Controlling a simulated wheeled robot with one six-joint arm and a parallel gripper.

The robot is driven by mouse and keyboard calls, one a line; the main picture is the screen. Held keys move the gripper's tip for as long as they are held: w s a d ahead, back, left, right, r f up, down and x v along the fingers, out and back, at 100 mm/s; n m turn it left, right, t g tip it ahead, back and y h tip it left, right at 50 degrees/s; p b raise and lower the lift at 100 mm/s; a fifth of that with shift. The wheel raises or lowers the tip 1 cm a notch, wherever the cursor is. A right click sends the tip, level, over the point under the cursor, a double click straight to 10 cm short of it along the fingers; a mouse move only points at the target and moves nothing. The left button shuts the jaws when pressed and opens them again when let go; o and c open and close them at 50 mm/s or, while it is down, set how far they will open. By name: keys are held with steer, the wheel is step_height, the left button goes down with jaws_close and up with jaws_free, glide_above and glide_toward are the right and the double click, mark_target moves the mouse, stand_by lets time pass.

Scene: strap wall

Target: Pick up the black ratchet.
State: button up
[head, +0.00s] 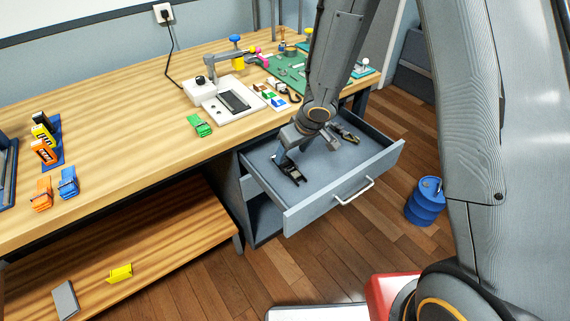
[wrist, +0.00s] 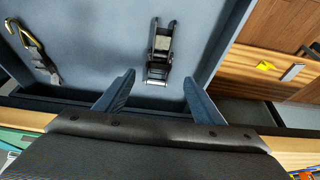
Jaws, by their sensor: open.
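The black ratchet (head: 291,172) lies on the floor of the open grey drawer (head: 345,200). In the wrist view the ratchet (wrist: 160,52) lies lengthwise, just ahead of the space between my fingers. My gripper (wrist: 159,76) is open and empty, with one blue-grey finger on each side of the ratchet's line.
A dark metal piece with a yellow part (wrist: 35,52) lies in the drawer to the left in the wrist view. The wooden workbench (head: 110,110) is at the left. A blue drum (head: 425,203) stands on the floor.

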mark_target(286, 164)
steer(key=b+x, duration=0.4)
steer(key=x, duration=0.3)
steer(key=shift+d+f, duration=0.1)
steer(key=shift+f, duration=0.15)
steer(key=c, duration=1.3)
